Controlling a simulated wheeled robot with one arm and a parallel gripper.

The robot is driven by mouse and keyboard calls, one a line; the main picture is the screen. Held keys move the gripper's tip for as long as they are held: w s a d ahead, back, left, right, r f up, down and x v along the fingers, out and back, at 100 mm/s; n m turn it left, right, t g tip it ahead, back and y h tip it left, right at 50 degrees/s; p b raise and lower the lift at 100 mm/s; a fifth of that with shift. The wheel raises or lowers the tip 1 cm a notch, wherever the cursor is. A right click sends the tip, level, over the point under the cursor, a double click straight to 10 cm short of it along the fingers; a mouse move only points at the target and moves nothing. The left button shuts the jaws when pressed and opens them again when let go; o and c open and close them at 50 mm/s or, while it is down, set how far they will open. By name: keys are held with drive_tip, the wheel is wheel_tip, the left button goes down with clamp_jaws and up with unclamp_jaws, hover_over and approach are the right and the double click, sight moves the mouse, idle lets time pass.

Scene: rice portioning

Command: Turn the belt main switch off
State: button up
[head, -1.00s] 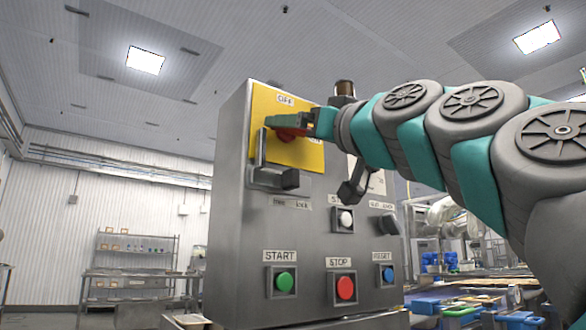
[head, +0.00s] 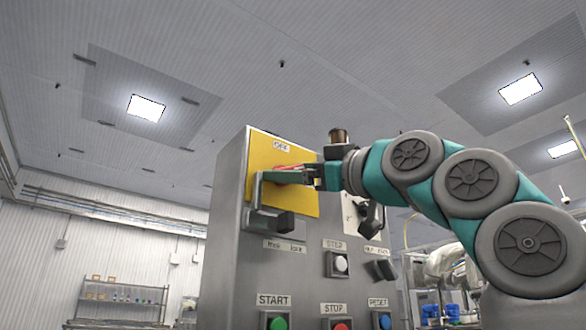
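The belt main switch is a red knob (head: 292,169) on a yellow plate (head: 304,204) at the top of a grey metal control box. An OFF label (head: 281,146) is at the plate's top. My gripper (head: 288,176) reaches in from the right, with its fingers over the knob. Only a thin red strip of the knob shows by the fingers, so its exact turn is hidden. I cannot tell whether the fingers are clamped on it or just around it.
Below the plate is a hasp with a dark block (head: 272,222). Lower on the box are a white button (head: 340,263), a green START button (head: 278,323), a red STOP button (head: 341,326) and a blue RESET button (head: 385,321). A shelf (head: 122,297) stands far left.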

drive_tip(key=shift+w+d+r+n+g+y+p, duration=0.15)
drive_tip(key=shift+n+g+p, duration=0.35)
drive_tip(key=shift+n+p, duration=0.8)
drive_tip(key=shift+s+a+r+n+g+y+p, duration=0.15)
drive_tip(key=shift+n+g+p, duration=0.35)
drive_tip(key=shift+n+p, duration=0.8)
drive_tip(key=n+p, duration=0.1)
drive_tip(key=p, duration=0.1)
drive_tip(key=n+g+p, duration=0.1)
drive_tip(key=shift+w+d+r+n+p, duration=0.1)
drive_tip(key=shift+d+r+n+p, duration=0.1)
drive_tip(key=shift+n+p, duration=0.2)
drive_tip(key=shift+f+n+g+p, duration=0.2)
drive_tip(key=shift+n+g+p, duration=0.55)
drive_tip(key=shift+n, duration=0.25)
drive_tip(key=n+g+h, duration=0.1)
drive_tip(key=n, duration=0.3)
drive_tip(key=shift+d+r, duration=0.1)
drive_tip(key=shift+n, duration=0.3)
drive_tip(key=o, duration=1.1)
